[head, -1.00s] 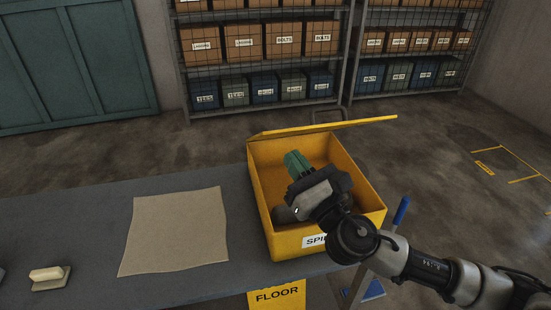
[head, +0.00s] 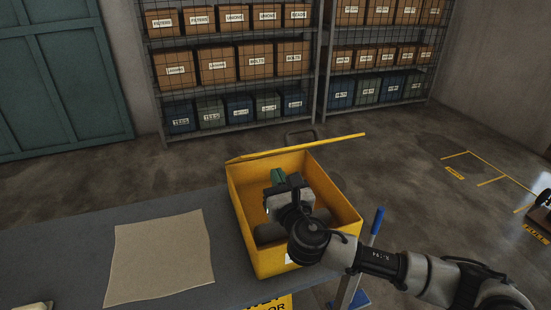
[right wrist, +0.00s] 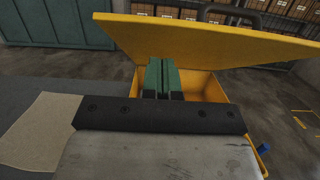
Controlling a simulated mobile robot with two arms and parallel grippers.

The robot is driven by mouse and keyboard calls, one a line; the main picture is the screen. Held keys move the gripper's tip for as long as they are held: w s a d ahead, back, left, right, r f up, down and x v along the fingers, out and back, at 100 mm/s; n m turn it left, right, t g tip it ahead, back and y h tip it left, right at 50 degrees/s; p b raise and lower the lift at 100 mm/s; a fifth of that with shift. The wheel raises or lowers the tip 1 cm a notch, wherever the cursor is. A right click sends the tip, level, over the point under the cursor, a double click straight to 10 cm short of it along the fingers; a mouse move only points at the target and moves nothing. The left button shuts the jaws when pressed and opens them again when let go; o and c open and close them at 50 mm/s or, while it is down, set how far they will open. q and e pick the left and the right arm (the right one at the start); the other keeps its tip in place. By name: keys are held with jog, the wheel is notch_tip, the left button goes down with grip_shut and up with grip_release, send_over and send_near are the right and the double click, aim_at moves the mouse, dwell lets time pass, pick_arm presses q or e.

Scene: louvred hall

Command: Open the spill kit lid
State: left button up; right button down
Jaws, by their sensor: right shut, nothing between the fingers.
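The spill kit (head: 343,205) is a yellow box at the right end of the grey table. Its lid (head: 298,148) stands open at the box's back edge, seen nearly edge-on in the head view. In the right wrist view the raised lid (right wrist: 225,43) shows as a broad yellow panel beyond the fingers. My right gripper (head: 277,176) is over the open box, its green fingers shut together and empty. The fingers also show in the right wrist view (right wrist: 163,76), in front of the lid; I cannot tell if they touch it. My left gripper is out of view.
A tan sheet (head: 160,258) lies flat on the table (head: 60,260). A grey roll (head: 270,233) lies inside the box, partly hidden by my arm. A blue-handled tool (head: 376,222) stands beside the table. Shelves (head: 235,75) of labelled boxes stand behind.

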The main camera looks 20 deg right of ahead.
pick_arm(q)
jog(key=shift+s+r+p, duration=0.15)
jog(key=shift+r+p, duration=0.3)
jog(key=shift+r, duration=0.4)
pick_arm(e)
jog(key=w+r, duration=0.1)
jog(key=r, duration=0.1)
jog(key=shift+w+r, duration=0.35)
jog(key=shift+r, duration=0.05)
